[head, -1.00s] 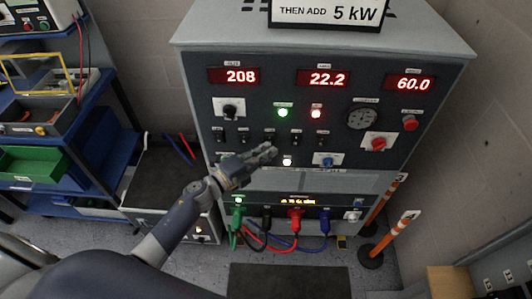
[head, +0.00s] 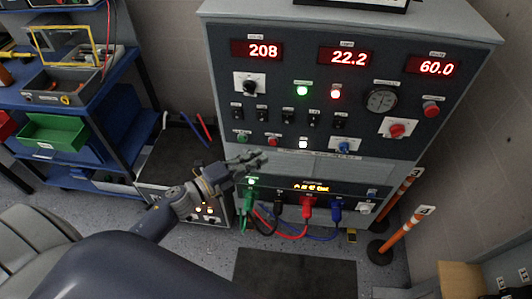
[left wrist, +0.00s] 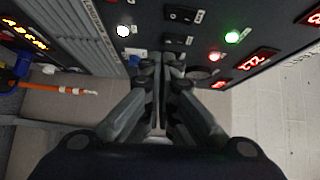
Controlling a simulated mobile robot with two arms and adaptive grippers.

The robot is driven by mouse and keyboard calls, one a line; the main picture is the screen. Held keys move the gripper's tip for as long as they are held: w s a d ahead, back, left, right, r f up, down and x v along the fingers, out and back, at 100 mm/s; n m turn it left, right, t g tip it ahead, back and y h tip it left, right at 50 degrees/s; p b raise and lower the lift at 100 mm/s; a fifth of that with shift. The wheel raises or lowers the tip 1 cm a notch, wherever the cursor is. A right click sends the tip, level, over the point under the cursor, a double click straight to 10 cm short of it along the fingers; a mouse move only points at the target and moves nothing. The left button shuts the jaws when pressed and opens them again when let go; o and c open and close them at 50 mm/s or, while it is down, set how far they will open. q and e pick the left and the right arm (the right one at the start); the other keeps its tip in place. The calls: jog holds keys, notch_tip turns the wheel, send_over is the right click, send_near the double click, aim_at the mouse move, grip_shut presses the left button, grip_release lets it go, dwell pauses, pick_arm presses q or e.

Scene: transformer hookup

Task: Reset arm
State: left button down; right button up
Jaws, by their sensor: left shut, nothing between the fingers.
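My left gripper (head: 252,160) is shut and empty in the head view. It is in front of the lower front of the grey cabinet (head: 390,178), below the row of black switches and just above the green plug. In the left wrist view my left gripper (left wrist: 160,62) has its fingers together, pointing at the panel with its switches and lights. The cabinet's red displays read 208, 22.2 and 60.0. A green lamp (head: 302,90) and a red lamp (head: 336,93) are lit. My right gripper is not in view.
Green, black, red and blue plugs with cables (head: 307,208) hang at the cabinet's lower front. A blue shelf (head: 118,125) with a green bin (head: 55,133) stands at left. Orange-and-white posts (head: 402,232) stand at right. A dark mat (head: 295,272) lies on the floor.

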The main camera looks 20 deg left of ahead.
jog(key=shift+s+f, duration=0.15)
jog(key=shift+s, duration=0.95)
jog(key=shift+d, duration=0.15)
